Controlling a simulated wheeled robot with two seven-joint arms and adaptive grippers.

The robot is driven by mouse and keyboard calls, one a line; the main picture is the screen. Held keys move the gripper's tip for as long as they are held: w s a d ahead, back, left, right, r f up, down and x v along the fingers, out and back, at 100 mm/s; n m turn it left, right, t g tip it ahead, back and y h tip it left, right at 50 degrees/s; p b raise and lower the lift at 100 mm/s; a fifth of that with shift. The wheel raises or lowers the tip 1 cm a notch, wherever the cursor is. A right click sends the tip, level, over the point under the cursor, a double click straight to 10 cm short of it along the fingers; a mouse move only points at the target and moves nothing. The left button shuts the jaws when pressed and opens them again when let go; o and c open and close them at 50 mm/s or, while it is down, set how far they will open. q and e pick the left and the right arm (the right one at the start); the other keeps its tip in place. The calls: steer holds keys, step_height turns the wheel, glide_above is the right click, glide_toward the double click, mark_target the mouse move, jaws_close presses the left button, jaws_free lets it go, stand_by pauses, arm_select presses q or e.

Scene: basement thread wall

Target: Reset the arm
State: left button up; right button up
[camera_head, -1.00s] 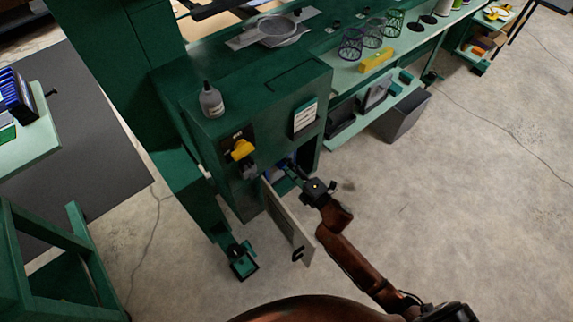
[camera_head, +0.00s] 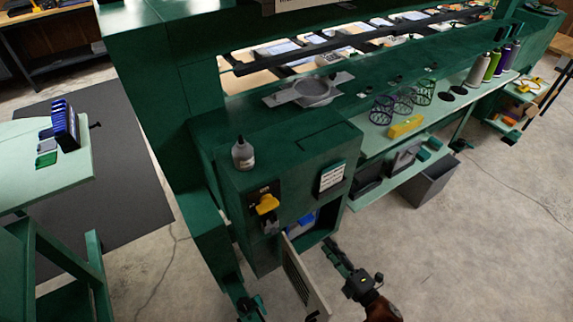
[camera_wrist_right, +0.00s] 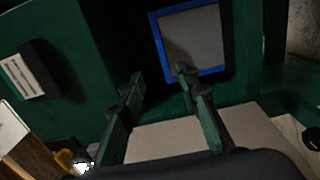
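My right gripper (camera_head: 338,256) is at the lower middle of the head view, just right of the opened cabinet door (camera_head: 303,284) and in front of the cabinet's opening. In the right wrist view its two green fingers (camera_wrist_right: 158,92) stand apart with nothing between them, so it is open. Beyond the fingers, a blue-framed grey panel or box (camera_wrist_right: 192,42) sits inside the dark compartment; a bit of blue (camera_head: 301,226) shows there in the head view.
A grey bin (camera_head: 432,183) stands to the right. The floor at right is largely clear.

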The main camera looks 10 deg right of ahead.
steer(key=s+d+f+m+g+h, duration=0.25)
steer(key=s+d+f+m, duration=0.2)
steer(key=f, duration=0.65)
steer(key=s+d+f+m+g+h, duration=0.2)
steer(key=s+d+f+m+g, duration=0.15)
steer(key=s+f, duration=0.45)
steer(key=s+d+f+m+g+h, duration=0.25)
steer(key=s+f+m, duration=0.2)
steer(key=f, duration=0.85)
steer(key=s+a+f+m+g+p, duration=0.1)
steer(key=s+f+m+g, duration=0.45)
steer(key=s, duration=0.95)
steer(key=s+a+f+m+g, duration=0.1)
steer(key=s+f+m+g, duration=0.2)
steer(key=s+f, duration=0.9)
arm_select(q)
steer(key=s+a+r+p, duration=0.1)
steer(key=s+r+p, duration=0.2)
steer(key=s+p, duration=0.8)
steer(key=p, duration=0.4)
steer(key=shift+s+a+r+m+t+p, duration=0.2)
steer(key=shift+r+m+t+p, duration=0.1)
steer(key=shift+m+t+p, duration=0.1)
arm_select(e)
steer(key=s+d+r, duration=0.1)
steer(key=s+r, duration=0.5)
steer(key=s, duration=0.7)
steer(key=shift+s+r+y, duration=0.2)
steer(key=shift+s+y, duration=0.1)
steer(key=shift+s, duration=0.05)
